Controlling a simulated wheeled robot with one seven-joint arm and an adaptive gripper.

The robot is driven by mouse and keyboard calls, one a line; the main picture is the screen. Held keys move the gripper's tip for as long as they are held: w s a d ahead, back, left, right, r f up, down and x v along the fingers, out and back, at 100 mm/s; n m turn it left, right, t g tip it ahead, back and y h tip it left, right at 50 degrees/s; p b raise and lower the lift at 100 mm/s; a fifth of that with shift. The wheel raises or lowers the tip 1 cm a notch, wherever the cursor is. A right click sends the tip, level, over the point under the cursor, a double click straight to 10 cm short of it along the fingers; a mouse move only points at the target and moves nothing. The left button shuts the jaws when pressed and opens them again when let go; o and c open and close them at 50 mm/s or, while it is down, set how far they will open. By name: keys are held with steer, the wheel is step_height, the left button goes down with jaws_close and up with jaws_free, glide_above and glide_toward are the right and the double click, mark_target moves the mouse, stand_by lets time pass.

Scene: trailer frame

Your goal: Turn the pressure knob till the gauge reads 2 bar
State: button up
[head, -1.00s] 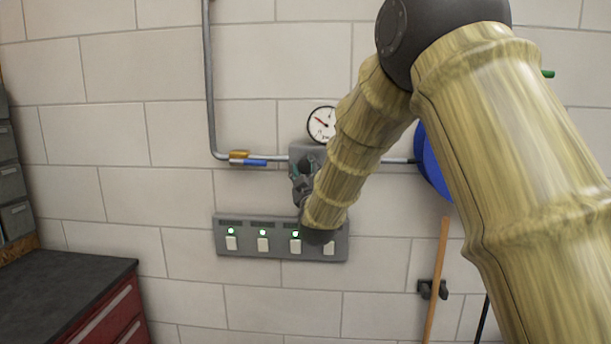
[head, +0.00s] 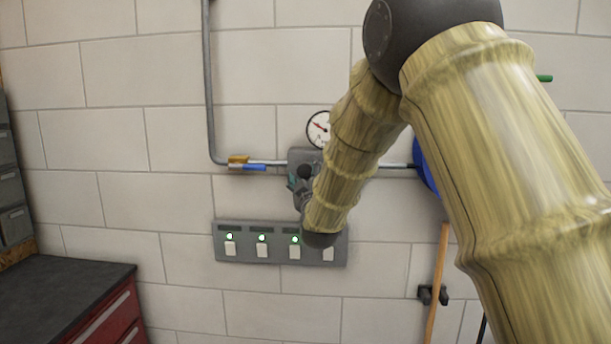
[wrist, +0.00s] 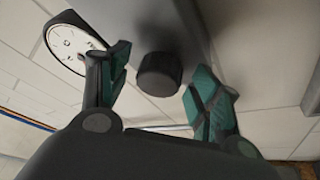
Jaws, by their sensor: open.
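The black pressure knob (wrist: 159,74) sticks out of a grey regulator plate (wrist: 150,25) on the wall. In the wrist view it lies between the two green-padded fingers of my gripper (wrist: 165,90), apart from both. My gripper is open around it, just short of or level with its face. In the head view the knob (head: 304,171) shows small in front of the grey plate, beside my arm. The round white gauge (head: 318,128) is above the plate, partly covered by my arm. Its red needle points to the upper left; its numbers are too small to read. The gauge (wrist: 70,45) also shows at the wrist view's upper left.
A panel with several white switches (head: 262,250) and lit green lamps is below the regulator. A pipe with a blue-handled valve (head: 254,167) runs left. A blue reel (head: 425,170) and wooden handle (head: 437,290) are right. A red cabinet (head: 100,325) stands lower left.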

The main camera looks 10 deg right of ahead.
steer(key=v, duration=1.2)
steer(key=s+d+f+m+g, duration=0.1)
steer(key=s+f+g, duration=0.15)
steer(key=f, duration=0.95)
steer(key=s+d+f+m+g, duration=0.1)
steer(key=d+f+g, duration=0.15)
steer(key=f, duration=1.05)
steer(key=s+d+f+m+g, duration=0.1)
steer(key=s+f+g, duration=0.2)
steer(key=s+f, duration=0.5)
steer(key=s+d+f+m+g, duration=0.1)
steer(key=s+f+g, duration=0.2)
steer(key=f, duration=0.9)
steer(key=s+f+m+g, duration=0.1)
steer(key=s+f+g, duration=0.2)
steer(key=s+f, duration=0.4)
steer(key=s+d+f+m+g, duration=0.1)
steer(key=s+f+g, duration=0.3)
steer(key=s, duration=1.4)
steer(key=s+f+m+g+y, duration=0.1)
steer(key=s+f+m+g, duration=0.1)
steer(key=s+f, duration=0.8)
steer(key=s+g, duration=0.1)
steer(key=s, duration=0.2)
steer(key=shift+d+f+m+g, duration=0.25)
steer(key=shift+d+m+g, duration=0.05)
steer(key=shift+m+g, duration=0.1)
